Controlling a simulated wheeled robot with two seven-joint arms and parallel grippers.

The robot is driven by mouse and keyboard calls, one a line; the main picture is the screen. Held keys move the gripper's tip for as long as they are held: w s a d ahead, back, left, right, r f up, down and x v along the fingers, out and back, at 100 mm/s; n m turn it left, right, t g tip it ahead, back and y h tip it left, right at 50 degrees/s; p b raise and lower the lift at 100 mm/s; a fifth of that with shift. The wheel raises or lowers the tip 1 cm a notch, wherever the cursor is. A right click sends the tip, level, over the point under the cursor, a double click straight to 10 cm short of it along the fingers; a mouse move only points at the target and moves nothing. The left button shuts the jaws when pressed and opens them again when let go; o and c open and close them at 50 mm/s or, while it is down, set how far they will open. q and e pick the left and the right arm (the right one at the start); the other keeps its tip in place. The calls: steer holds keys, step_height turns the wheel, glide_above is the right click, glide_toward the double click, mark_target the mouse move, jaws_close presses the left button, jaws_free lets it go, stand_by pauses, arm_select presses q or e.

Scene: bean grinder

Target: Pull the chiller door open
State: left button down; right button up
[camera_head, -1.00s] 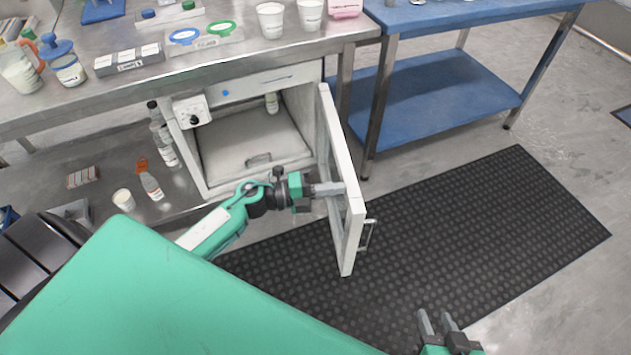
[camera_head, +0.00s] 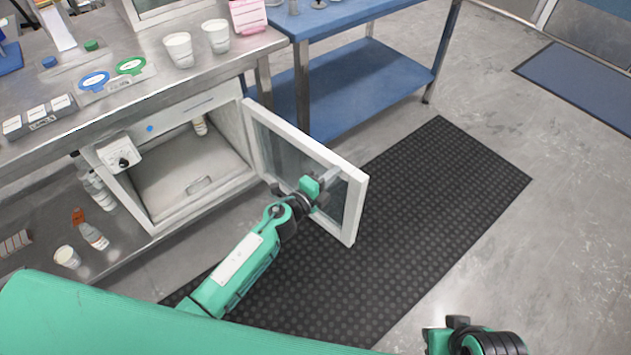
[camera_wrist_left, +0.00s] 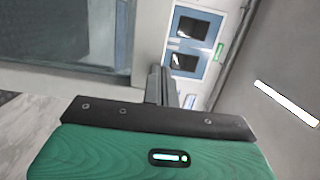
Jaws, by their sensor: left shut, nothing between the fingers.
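The chiller (camera_head: 187,172) is a white box under the steel bench, with its front open and its interior showing. Its white-framed glass door (camera_head: 357,200) is hinged at the chiller's right side and stands swung wide open. My left gripper (camera_head: 324,180) is shut and empty at the inner face of the door, near its free edge; I cannot tell if it touches.
A steel bench (camera_head: 120,75) carries cups, lids and small boxes. A blue shelf table (camera_head: 350,85) stands behind the door. Bottles and a cup sit on the lower shelf left of the chiller. A black mat (camera_head: 430,190) covers the floor, with free room to the right.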

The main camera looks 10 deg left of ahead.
mark_target(346, 162)
arm_select(q)
steer(key=shift+x, duration=2.9)
arm_select(e)
steer(key=shift+w+a+f, duration=0.2)
steer(key=shift+w+a, duration=0.1)
